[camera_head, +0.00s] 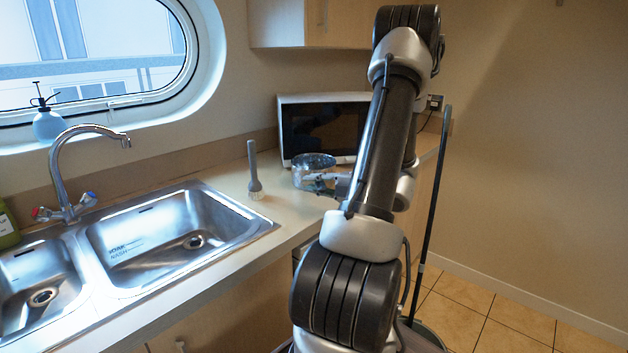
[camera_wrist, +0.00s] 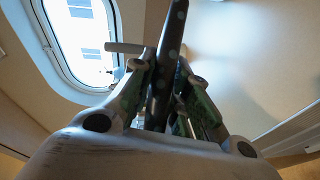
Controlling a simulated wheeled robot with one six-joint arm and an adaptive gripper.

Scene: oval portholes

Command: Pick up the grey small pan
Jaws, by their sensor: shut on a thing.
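The grey small pan (camera_head: 313,161) is a round metal pan in front of the microwave in the head view. My gripper (camera_head: 326,184) is at its near side, partly hidden behind my arm. In the wrist view my gripper (camera_wrist: 162,88) is shut on a dark handle with light round spots (camera_wrist: 173,38), which stands up between the green-sided fingers. I take this to be the pan's handle. The pan's bowl cannot be made out in the wrist view. I cannot tell whether the pan touches the counter.
A white microwave (camera_head: 325,133) stands behind the pan on the counter (camera_head: 222,190). A grey-handled brush (camera_head: 254,172) stands upright to the left. A steel double sink (camera_head: 165,240) with a tap (camera_head: 75,160) lies further left. A dark pole (camera_head: 434,190) leans at the counter's right end.

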